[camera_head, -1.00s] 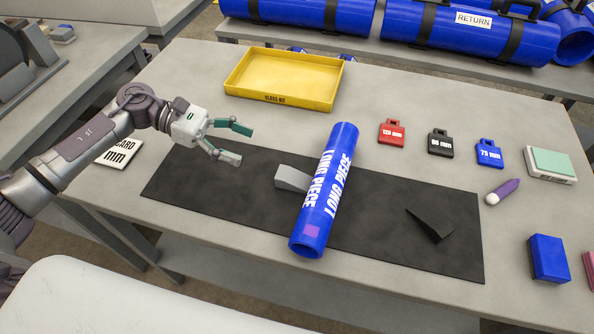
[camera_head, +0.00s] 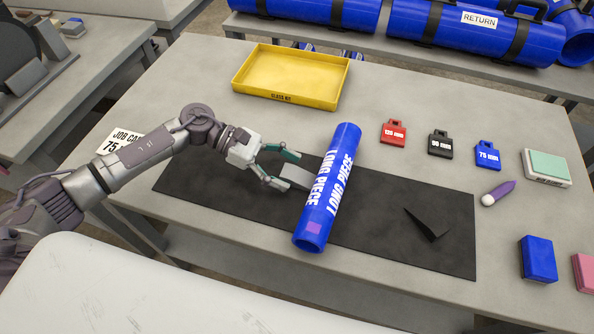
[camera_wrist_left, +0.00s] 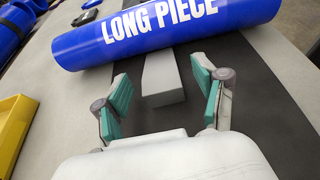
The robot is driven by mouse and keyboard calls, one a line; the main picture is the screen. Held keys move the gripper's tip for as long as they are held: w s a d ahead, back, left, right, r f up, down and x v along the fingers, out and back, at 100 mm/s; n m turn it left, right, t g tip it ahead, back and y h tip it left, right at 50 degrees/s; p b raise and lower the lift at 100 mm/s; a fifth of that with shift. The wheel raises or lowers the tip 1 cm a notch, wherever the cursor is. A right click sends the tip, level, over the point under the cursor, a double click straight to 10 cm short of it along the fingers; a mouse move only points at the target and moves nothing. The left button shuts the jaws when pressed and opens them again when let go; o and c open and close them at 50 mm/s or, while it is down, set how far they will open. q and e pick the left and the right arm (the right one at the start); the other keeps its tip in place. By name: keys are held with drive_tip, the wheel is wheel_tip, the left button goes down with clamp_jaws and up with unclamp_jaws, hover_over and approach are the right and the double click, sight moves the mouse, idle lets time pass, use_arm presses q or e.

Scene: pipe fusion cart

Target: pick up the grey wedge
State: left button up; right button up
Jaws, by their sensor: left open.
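The grey wedge (camera_head: 297,176) lies on the black mat (camera_head: 220,187), against or just beside the left side of the blue pipe marked LONG PIECE (camera_head: 328,190). In the left wrist view the wedge (camera_wrist_left: 161,80) is between and slightly ahead of the fingertips, with its far end by the pipe (camera_wrist_left: 165,30). My left gripper (camera_head: 281,167) is open, with its teal-padded fingers at the wedge's near end; it also shows in the left wrist view (camera_wrist_left: 160,92). Its grip on the wedge is not closed. My right gripper is not in view.
A dark wedge (camera_head: 428,225) lies on the mat right of the pipe. A yellow tray (camera_head: 240,82) is behind. Red (camera_head: 393,133), black (camera_head: 440,143) and blue (camera_head: 487,154) tags, a purple marker (camera_head: 498,193) and a blue block (camera_head: 538,259) are at the right.

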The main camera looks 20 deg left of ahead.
use_arm(q)
drive_tip(key=shift+x, duration=0.95)
drive_tip(key=shift+c, duration=0.4)
drive_tip(key=c, duration=1.2)
drive_tip(key=shift+w+r, duration=0.1)
